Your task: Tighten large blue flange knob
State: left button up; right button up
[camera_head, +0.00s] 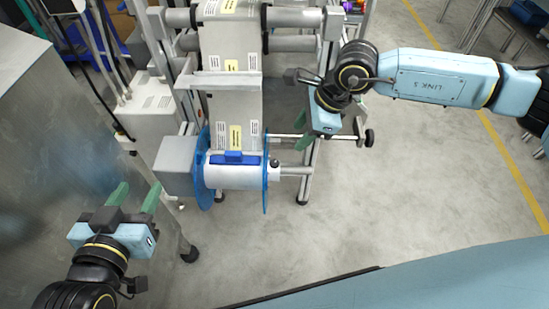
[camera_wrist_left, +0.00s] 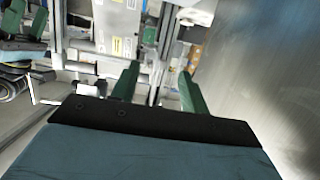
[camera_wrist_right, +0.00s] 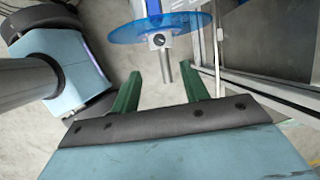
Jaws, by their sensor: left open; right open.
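A reel with blue flange discs stands at the machine's front in the head view; its right blue flange (camera_head: 266,178) also shows at the top of the right wrist view (camera_wrist_right: 185,24). A small dark knob (camera_head: 275,163) sits beside that flange at the roller shaft; in the right wrist view a knob on the silver hub (camera_wrist_right: 158,39) shows just in front of the disc. My right gripper (camera_head: 325,135) is open and empty, right of the flange and apart from it. My left gripper (camera_head: 136,192) is open and empty, low at the left, well away from the reel.
A label web (camera_head: 235,100) runs down the machine to the reel. A rod with a black end knob (camera_head: 369,138) sticks out near my right gripper. A grey metal panel (camera_head: 60,180) stands by my left arm. The floor (camera_head: 380,210) at the right is clear.

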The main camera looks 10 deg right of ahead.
jog(key=b, duration=0.2)
send_near(276, 163)
jog(key=f, duration=0.1)
jog(key=b+x, duration=0.2)
jog(key=x, duration=0.3)
jog(key=shift+w+a+f+b, duration=0.15)
jog(key=shift+a+b, duration=0.1)
jog(key=shift+b, duration=0.05)
pick_arm(q)
notch_tip(276, 163, up, 14)
jog(key=s+d+t+h, duration=0.1)
jog(key=s+t+h, duration=0.1)
jog(key=t, duration=0.9)
jog(key=shift+s+d+f+h, duration=0.2)
jog(key=shift+s+h, duration=0.2)
jog(key=shift+h, duration=0.5)
pick_arm(e)
jog(key=shift+w+a+f, duration=0.15)
jog(key=shift+a+f, duration=0.1)
jog(key=shift+f, duration=0.4)
